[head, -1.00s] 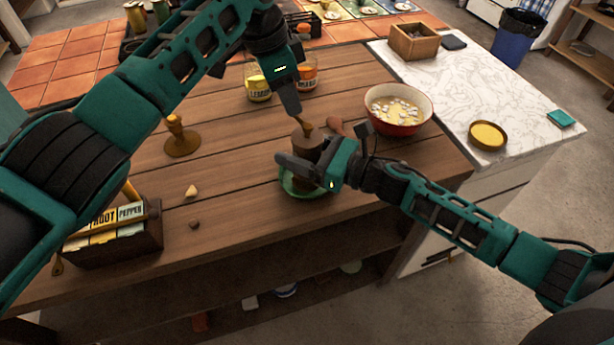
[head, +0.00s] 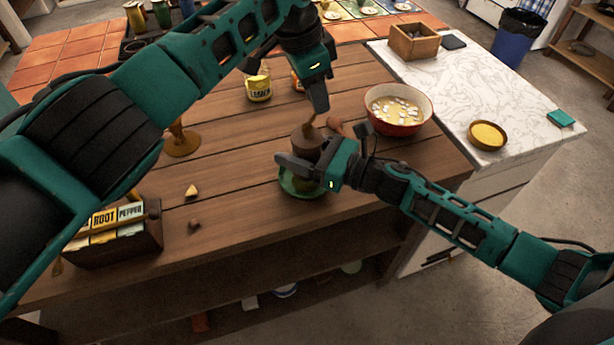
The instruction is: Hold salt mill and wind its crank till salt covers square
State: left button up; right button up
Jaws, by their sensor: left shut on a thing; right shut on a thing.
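The brown salt mill (head: 306,137) stands upright over a green dish (head: 301,194) near the table's front edge. My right gripper (head: 306,165) is shut around the mill's body from the right and hides much of it. My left gripper (head: 317,113) reaches down from above and is shut on the crank at the mill's top; its fingers hide most of the crank. The mill and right gripper cover much of the dish, and I cannot see any salt or a square under the mill.
A red bowl (head: 398,121) with white pieces in yellow liquid stands right of the mill. Behind is a labelled yellow jar (head: 258,88). A wooden box of packets (head: 147,230) and an amber goblet (head: 182,145) are left. A teal square (head: 560,118) lies on the marble counter.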

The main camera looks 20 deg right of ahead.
pick_arm(q)
jog(key=shift+s+f, duration=0.1)
jog(key=shift+s, duration=0.1)
jog(key=shift+s+d+f, duration=0.1)
jog(key=shift+s+d, duration=0.25)
jog(key=shift+s, duration=0.2)
jog(key=shift+s+d, duration=0.35)
jog(key=shift+s, duration=0.2)
jog(key=s, duration=0.3)
jog(key=shift+a+f, duration=0.1)
jog(key=shift+s+a, duration=0.95)
jog(key=shift+s, duration=0.25)
